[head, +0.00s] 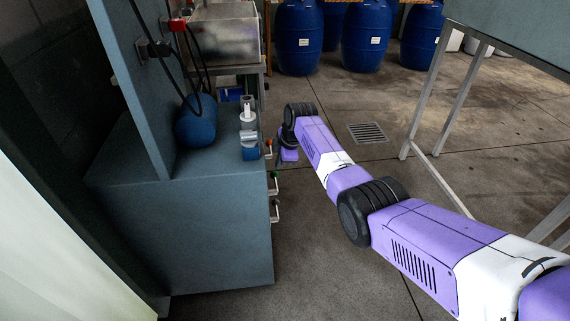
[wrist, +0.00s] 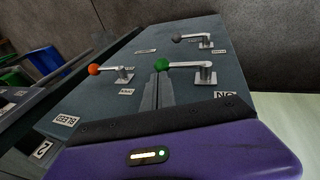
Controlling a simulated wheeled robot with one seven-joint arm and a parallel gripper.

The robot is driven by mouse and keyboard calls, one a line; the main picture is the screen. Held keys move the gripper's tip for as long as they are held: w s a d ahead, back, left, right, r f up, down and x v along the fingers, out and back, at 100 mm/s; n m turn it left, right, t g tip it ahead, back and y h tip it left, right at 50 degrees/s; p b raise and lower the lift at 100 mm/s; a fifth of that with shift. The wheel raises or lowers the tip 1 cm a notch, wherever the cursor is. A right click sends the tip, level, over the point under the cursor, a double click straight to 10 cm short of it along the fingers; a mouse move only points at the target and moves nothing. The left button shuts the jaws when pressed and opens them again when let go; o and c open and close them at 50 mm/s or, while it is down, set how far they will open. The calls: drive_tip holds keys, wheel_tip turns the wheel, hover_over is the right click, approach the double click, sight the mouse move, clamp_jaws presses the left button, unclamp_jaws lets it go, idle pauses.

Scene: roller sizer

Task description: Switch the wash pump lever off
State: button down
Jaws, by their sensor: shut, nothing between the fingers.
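Three levers sit on the side panel (wrist: 90,92) of a blue-grey cabinet. In the wrist view the green-knobbed lever (wrist: 190,66) points left from its bracket, with an "ON" label (wrist: 225,95) below. An orange-knobbed lever (wrist: 108,70) is to its left and a grey-knobbed lever (wrist: 192,39) is beyond. The small name labels are unreadable, so I cannot tell which is the wash pump lever. My gripper (wrist: 158,77) is shut and empty, its tips just below the green knob; contact is unclear. In the head view my gripper (head: 289,156) is beside the cabinet, near the orange knob (head: 268,143).
The cabinet (head: 215,235) stands left of my arm. A "BLEED" label (wrist: 66,120) is on the panel's left. Blue barrels (head: 299,40) stand at the back, and a metal-legged table (head: 436,95) is on the right. Open floor with a drain grate (head: 367,132) lies between.

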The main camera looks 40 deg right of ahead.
wheel_tip(320, 180, up, 9)
drive_tip(key=d+p, duration=0.1)
drive_tip(key=shift+s+d, duration=0.25)
drive_tip(key=shift+s, duration=0.15)
idle(0.3)
